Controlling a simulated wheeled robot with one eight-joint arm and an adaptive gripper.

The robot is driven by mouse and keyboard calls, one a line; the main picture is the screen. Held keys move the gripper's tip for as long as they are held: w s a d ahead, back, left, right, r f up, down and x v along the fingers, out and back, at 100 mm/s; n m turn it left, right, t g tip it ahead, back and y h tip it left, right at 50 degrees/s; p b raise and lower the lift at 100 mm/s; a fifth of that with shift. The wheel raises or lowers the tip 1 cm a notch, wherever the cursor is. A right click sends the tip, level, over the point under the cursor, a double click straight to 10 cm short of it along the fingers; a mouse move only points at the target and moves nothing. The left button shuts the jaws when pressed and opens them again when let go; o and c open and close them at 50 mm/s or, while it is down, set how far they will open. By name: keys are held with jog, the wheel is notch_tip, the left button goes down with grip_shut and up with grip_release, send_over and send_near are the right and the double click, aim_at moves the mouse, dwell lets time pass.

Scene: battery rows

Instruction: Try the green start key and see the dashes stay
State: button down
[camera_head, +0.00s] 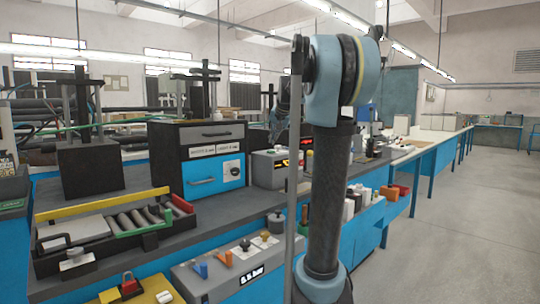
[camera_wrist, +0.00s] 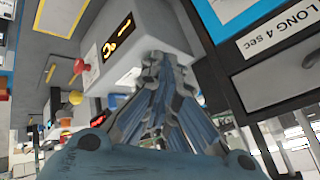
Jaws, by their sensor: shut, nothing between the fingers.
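In the wrist view a light grey box (camera_wrist: 150,30) has a black display (camera_wrist: 118,36) with lit orange marks. One looks like a short dash; the others are unclear at this angle. The box also shows in the head view (camera_head: 265,170), partly behind my arm, its orange display (camera_head: 281,163) small. My gripper (camera_wrist: 155,60) is shut and empty, its fingertips against or just in front of the box's lower edge in the wrist view. I cannot tell whether they touch. No green start key shows clearly; the fingers cover part of the box.
A black cabinet with blue drawer (camera_head: 213,176) stands left of the box; its "LONG 4 sec" label (camera_wrist: 277,30) is close to my gripper. A roller tray (camera_head: 110,225) and a lever panel (camera_head: 240,262) stand in front. Red (camera_wrist: 79,66) and yellow (camera_wrist: 75,97) knobs show. The right aisle is clear.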

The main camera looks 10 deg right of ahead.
notch_tip(320, 180, up, 5)
jog(key=m+t, duration=0.1)
send_over(271, 152)
jog(key=w+d, duration=0.1)
jog(key=w, duration=0.1)
jog(key=shift+w+d, duration=0.15)
jog(key=shift+f, duration=0.15)
jog(key=shift+f, duration=4.25)
jog(key=shift+f, duration=0.15)
jog(key=shift+f, duration=0.2)
jog(key=shift+f, duration=0.4)
jog(key=shift+r, duration=0.8)
